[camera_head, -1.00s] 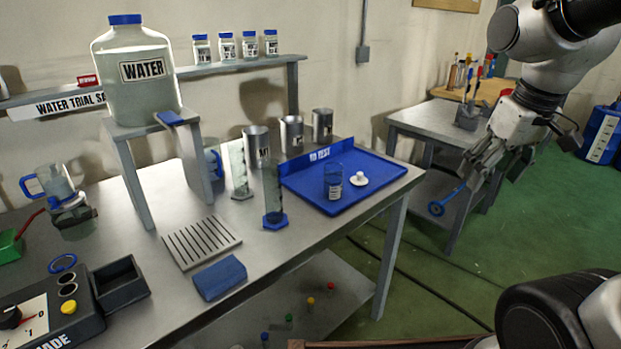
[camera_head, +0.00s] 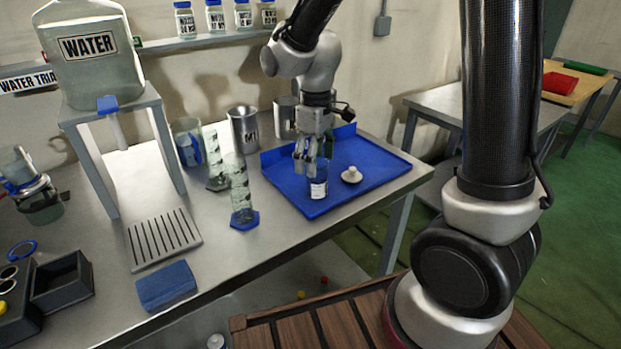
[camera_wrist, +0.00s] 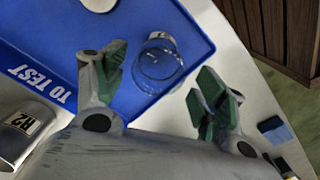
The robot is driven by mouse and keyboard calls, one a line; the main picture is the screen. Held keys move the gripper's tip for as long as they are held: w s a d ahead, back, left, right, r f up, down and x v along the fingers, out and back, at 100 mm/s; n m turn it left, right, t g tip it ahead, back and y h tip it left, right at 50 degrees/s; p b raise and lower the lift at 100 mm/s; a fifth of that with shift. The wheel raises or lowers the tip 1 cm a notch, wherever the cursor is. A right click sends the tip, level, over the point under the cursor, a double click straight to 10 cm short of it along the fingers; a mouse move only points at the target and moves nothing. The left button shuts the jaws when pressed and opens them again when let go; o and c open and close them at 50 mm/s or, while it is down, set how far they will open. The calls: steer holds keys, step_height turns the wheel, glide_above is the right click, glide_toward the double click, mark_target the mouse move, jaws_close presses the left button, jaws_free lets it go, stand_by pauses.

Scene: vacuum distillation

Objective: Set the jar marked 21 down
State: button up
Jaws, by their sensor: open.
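A small clear jar (camera_head: 318,188) with a white label stands upright on the blue tray (camera_head: 373,168), near its front edge. The number on the label is too small to read. My gripper (camera_head: 309,165) is above and just behind the jar, pointing down. In the wrist view the jar (camera_wrist: 158,66) shows as a clear round rim, and my gripper (camera_wrist: 160,92) has its green-padded fingers spread wide on either side, with nothing between them held. The wrist view shows the jar apart from both fingers.
A white knobbed lid (camera_head: 351,174) lies on the tray right of the jar. Metal beakers (camera_head: 243,130) stand behind the tray's left end. Glass cylinders (camera_head: 241,195) stand left of the tray. The tray's right part is bare.

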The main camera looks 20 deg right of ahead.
mark_target(315, 181)
step_height(315, 181, down, 7)
steer(key=shift+w+d+f, duration=0.1)
steer(key=shift+f, duration=0.1)
steer(key=c, duration=1.2)
steer(key=shift+o, duration=0.2)
steer(key=shift+r, duration=0.15)
